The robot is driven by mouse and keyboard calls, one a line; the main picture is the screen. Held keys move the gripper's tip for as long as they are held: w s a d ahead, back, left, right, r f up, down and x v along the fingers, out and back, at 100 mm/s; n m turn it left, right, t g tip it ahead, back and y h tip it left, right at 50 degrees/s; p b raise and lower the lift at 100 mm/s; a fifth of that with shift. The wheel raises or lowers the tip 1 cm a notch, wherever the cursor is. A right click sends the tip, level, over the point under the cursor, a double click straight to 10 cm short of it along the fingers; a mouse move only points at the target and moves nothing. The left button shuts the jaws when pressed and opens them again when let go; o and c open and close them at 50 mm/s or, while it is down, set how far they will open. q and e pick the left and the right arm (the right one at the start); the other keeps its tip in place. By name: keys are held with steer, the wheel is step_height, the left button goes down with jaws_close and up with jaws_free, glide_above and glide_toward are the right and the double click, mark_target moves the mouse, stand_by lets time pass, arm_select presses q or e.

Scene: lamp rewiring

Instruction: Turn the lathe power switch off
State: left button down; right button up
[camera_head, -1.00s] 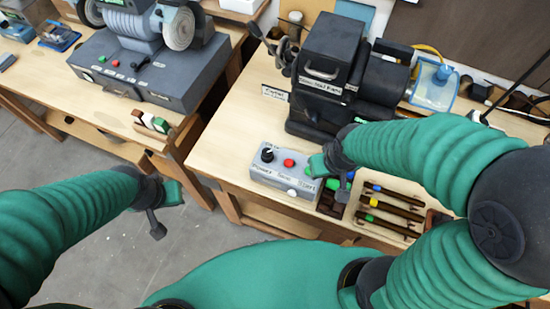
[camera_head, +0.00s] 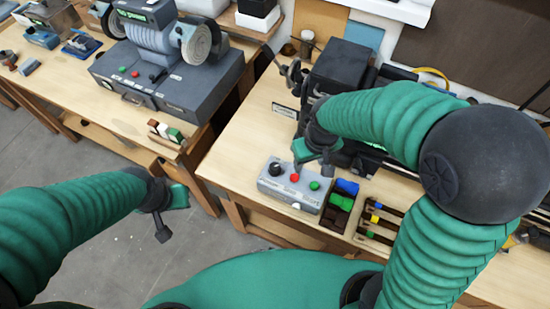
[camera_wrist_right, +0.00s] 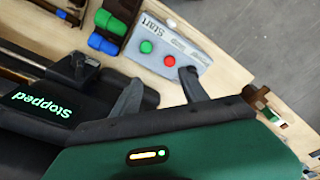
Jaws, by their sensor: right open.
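The grey control box (camera_head: 305,199) sits at the front edge of the right bench. On its top are a black knob (camera_head: 275,169), a red button (camera_head: 294,178) and a green button (camera_head: 314,185). The wrist view shows the red button (camera_wrist_right: 169,61) and the green button (camera_wrist_right: 146,47) by a "Start" label; the knob is not clear there. The black lathe (camera_head: 340,68) stands behind the box; its display (camera_wrist_right: 42,103) reads "Stopped". My right gripper (camera_head: 314,166) is open and empty above the box's far edge. My left gripper (camera_head: 170,200) hangs over the floor, away from the box.
Blue and green pieces (camera_head: 341,201) lie in a dark holder right of the box, beside a rack of tools (camera_head: 378,222). A grey grinder (camera_head: 165,85) stands on the left bench. A floor gap separates the benches.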

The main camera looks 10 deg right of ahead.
steer(key=w+a+r+n+g+p, duration=0.25)
steer(key=w+a+r+p, duration=0.2)
steer(key=w+a, duration=0.35)
steer(key=p, duration=0.4)
glide_toward(275, 166)
steer(key=shift+n+t, duration=0.25)
steer(key=shift+t, duration=0.2)
steer(key=f, duration=0.5)
steer(key=s+f, duration=0.1)
steer(key=f, duration=0.2)
steer(key=shift+a+f, duration=0.15)
steer(key=shift+a, duration=0.05)
steer(key=shift+f, duration=0.25)
arm_select(q)
steer(key=w+v, duration=0.2)
steer(key=v, duration=0.8)
steer(key=shift+w+a+r, duration=0.15)
steer(key=shift+w+r, duration=0.1)
steer(key=shift+r, duration=0.15)
arm_select(e)
steer(key=shift+c, duration=0.4)
jaws_close()
